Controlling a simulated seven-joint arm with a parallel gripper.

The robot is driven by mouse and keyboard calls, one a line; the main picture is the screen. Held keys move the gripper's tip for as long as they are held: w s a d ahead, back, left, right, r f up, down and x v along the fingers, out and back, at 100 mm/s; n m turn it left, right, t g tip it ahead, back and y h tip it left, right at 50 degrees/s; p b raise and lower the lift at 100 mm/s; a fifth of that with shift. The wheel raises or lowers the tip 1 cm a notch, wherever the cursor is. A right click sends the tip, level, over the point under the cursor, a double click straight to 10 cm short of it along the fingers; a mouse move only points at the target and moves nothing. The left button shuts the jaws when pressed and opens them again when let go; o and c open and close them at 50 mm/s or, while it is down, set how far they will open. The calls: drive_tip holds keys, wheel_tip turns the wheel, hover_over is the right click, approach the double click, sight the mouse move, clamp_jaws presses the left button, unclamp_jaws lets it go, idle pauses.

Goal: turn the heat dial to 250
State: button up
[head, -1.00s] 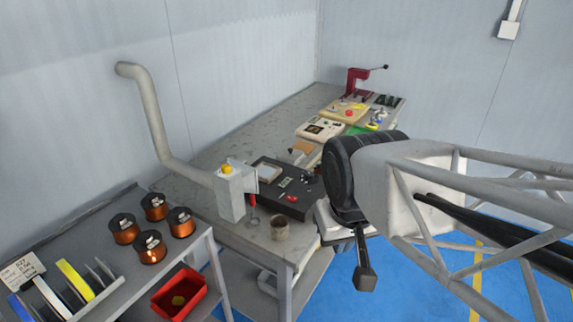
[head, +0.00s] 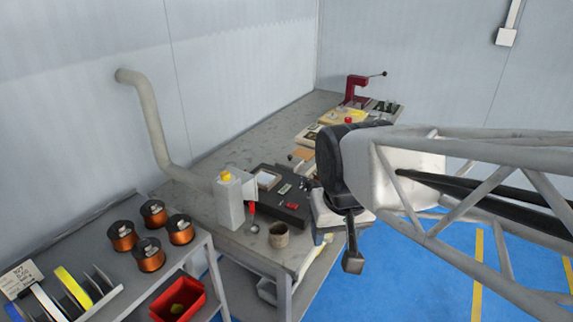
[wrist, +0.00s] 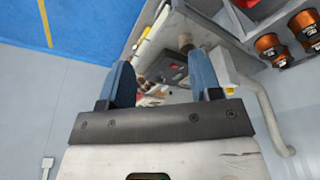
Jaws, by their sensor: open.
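A black control unit (head: 266,203) sits on the near part of the grey bench in the head view. It has a small display (head: 285,188) and a red switch (head: 292,206). Small dark knob-like parts show at its right side, close to my arm; I cannot read any dial's setting. In the wrist view the unit (wrist: 174,74) appears small and at a distance between the fingers. My gripper (wrist: 160,76) is open, with two blue fingers apart and nothing visibly held.
Copper coils (head: 149,254) and a red bin (head: 178,300) are at lower left. A red press (head: 358,90) stands at the bench's far end. Blue floor is clear at right.

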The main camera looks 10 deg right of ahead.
drive_tip(key=w+d+m, duration=0.2)
drive_tip(key=w+m, duration=0.1)
drive_tip(key=w, duration=1.1)
drive_tip(key=m+g, duration=0.3)
drive_tip(key=m, duration=0.4)
hover_over(309, 181)
drive_tip(key=f, duration=1.6)
drive_tip(key=shift+w+a+f, duration=0.1)
drive_tip(key=shift+w+f, duration=0.1)
drive_tip(key=shift+f, duration=0.2)
drive_tip(key=shift+s+f, duration=0.15)
drive_tip(key=shift+f, duration=3.75)
drive_tip(key=shift+c, duration=0.4)
